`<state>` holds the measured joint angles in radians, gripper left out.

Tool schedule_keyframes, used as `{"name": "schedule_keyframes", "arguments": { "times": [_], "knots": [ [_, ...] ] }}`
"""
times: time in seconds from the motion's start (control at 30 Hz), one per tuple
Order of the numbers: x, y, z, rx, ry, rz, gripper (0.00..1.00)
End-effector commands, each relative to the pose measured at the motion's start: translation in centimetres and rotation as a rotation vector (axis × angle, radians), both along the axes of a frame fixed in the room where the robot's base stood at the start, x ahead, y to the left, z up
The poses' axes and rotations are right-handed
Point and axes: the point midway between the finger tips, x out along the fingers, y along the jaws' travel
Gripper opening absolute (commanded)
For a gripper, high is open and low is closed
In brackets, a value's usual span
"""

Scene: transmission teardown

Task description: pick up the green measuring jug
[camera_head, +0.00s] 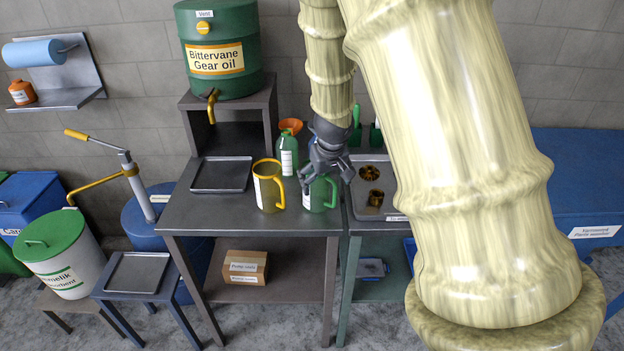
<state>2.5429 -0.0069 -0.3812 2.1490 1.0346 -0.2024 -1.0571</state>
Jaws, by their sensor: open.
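The green measuring jug (317,196) stands upright near the right edge of the grey table (215,212), its handle on the right and a white label on its left side. My gripper (325,184) is open and points down over the jug, its dark fingers in front of and around the jug's upper part. The rim is largely hidden by the gripper. I cannot tell whether the fingers touch the jug.
A yellow jug (268,188) stands close on the left, and a green bottle (287,155) stands behind. A dark tray (221,174) lies on the table's left. A metal tray with brass parts (368,199) is right of the jug. My arm hides much of the right side.

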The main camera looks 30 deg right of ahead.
Motion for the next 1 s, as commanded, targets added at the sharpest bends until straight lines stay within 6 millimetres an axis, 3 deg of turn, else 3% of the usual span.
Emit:
{"name": "schedule_keyframes", "arguments": {
  "times": [0.03,0.1,0.27,0.6,1.0],
  "knots": [
    [0.9,-0.1,2.1,0.011,-0.029,0.002,0.94],
    [1.6,-0.2,3.9,0.025,-0.057,0.007,0.94],
    [2.6,-0.1,5.4,0.043,-0.086,0.016,0.94],
    [4.4,-0.3,1.5,0.045,-0.089,0.018,0.94],
    [5.0,-0.9,-1.0,0.045,-0.087,0.013,0.94]
  ]
}}
